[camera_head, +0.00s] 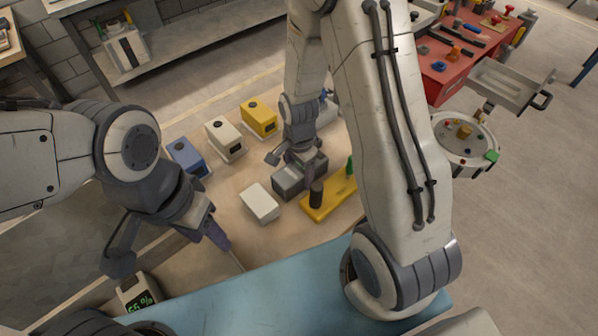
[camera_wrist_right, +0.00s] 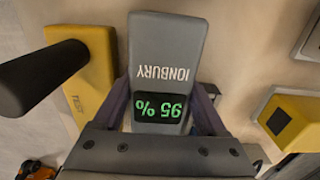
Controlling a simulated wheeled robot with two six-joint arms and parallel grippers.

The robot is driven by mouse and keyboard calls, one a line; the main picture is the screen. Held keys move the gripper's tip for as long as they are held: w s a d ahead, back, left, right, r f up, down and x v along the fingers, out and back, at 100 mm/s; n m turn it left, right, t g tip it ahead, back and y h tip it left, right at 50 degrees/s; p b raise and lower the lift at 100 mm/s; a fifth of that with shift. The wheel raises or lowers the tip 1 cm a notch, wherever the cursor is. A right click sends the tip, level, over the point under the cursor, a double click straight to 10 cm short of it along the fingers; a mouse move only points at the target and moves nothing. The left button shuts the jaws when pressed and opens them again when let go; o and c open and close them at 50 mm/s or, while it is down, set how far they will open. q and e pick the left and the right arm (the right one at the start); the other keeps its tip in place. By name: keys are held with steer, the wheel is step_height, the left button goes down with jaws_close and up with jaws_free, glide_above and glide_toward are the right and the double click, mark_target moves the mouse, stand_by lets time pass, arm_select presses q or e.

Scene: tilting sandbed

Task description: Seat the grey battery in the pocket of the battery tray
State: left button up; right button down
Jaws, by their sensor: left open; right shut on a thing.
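The grey battery (camera_head: 299,181) is in my right gripper (camera_head: 297,163) over the tan surface; in the head view I cannot tell whether it touches that surface. In the right wrist view the grey battery (camera_wrist_right: 166,50) lies between the two fingers, with upside-down lettering and a green 95 % display. My left gripper (camera_head: 168,246) is open and empty, low at the left. A metal tray with a handle (camera_head: 506,84) is at the upper right; I cannot tell whether it is the battery tray. No pocket is clearly visible.
A yellow test stand (camera_head: 317,210) with a black post is close beside the held battery. Blue (camera_head: 186,157), white (camera_head: 225,139) and yellow (camera_head: 258,117) units stand behind. A white block (camera_head: 259,203) lies in front. A 65 % display unit (camera_head: 138,294) is lower left.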

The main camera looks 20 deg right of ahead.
steer(key=shift+f, duration=0.1)
jaws_free()
